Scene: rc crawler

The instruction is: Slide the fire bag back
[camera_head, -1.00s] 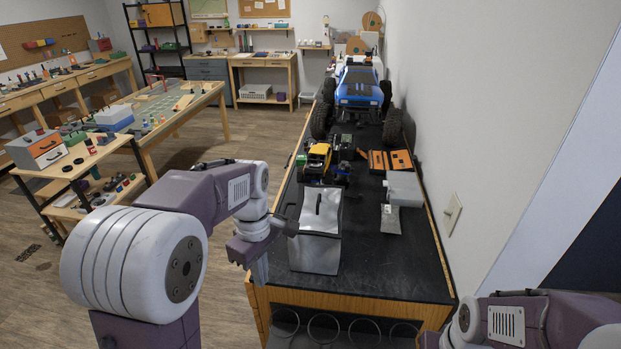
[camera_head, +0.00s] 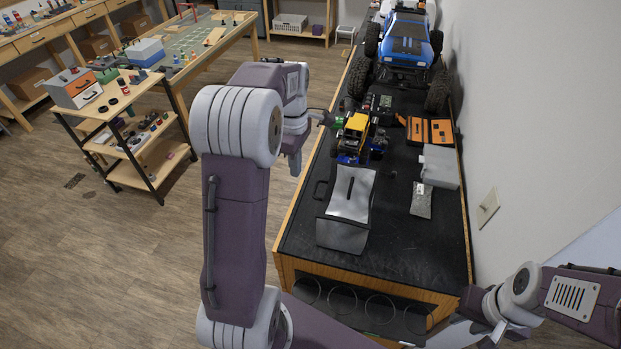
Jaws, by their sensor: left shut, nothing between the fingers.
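The fire bag, a silver-grey pouch (camera_head: 342,236), stands near the front left of the black bench top (camera_head: 414,256). Its pale top slopes back, with a dark slot-like strap on it and a dark handle loop at its left side. My left gripper (camera_head: 295,166) points down just off the bench's left edge, up and left of the bag and apart from it. It is shut and empty. My right arm (camera_head: 520,295) is low at the right, its wrist reaching to the bottom edge; its fingers cannot be made out.
Behind the bag stand a small yellow-and-blue crawler (camera_head: 355,135) and a large blue truck (camera_head: 405,45). A grey box (camera_head: 440,166), a silver packet (camera_head: 421,200) and an open orange case (camera_head: 428,130) lie along the wall side. The bench's front right is clear.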

